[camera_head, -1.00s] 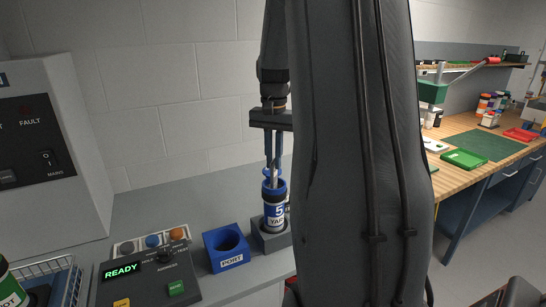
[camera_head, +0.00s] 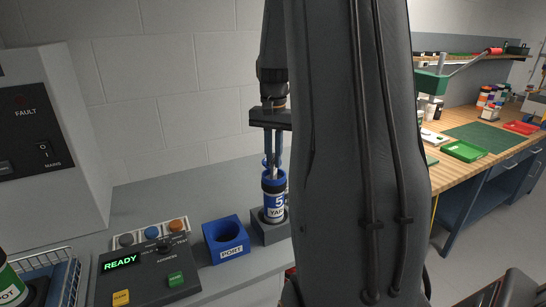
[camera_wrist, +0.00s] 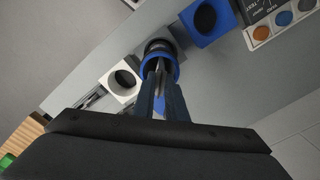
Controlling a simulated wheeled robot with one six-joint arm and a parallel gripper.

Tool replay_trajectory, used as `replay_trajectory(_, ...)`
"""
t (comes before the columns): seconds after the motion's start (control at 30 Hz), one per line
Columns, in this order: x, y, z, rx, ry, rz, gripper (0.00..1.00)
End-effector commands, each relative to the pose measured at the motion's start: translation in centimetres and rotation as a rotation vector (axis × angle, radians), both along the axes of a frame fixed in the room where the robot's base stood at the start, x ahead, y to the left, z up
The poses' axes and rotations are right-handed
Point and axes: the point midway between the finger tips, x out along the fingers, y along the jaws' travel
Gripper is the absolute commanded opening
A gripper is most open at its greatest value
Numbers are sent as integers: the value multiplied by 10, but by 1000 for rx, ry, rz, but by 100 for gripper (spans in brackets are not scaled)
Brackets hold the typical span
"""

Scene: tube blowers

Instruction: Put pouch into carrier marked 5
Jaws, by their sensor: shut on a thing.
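The carrier marked 5 (camera_head: 275,202) is a dark and white cylinder with a blue rim, standing upright in a grey holder (camera_head: 268,232). Its blue rim also shows in the wrist view (camera_wrist: 172,66). My gripper (camera_head: 272,172) points straight down at the carrier's open mouth, with its fingertips at the rim. It is shut on a small greyish thing, likely the pouch (camera_wrist: 160,75), which shows only as a sliver between the fingers. Its lower part is hidden by the fingers and rim, so I cannot tell how deep it sits.
A blue block marked PORT (camera_head: 226,240) with a round hole stands left of the carrier. A control panel reading READY (camera_head: 122,263) is further left. In the wrist view a white block with a round hole (camera_wrist: 117,92) is beside the carrier. A wooden bench (camera_head: 455,135) stands far right.

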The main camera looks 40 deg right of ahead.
Motion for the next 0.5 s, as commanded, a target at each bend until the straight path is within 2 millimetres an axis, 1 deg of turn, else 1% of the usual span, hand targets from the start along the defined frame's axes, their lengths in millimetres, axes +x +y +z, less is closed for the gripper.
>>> replay_trajectory(0.07,0,0,0,0,0,0,0)
replay_trajectory(0.1,0,0,0,0,0,0,15)
replay_trajectory(0.17,0,0,0,0,0,0,25)
replay_trajectory(0.2,0,0,0,0,0,0,32)
replay_trajectory(0.23,0,0,0,0,0,0,34)
replay_trajectory(0.5,0,0,1,0,0,0,34)
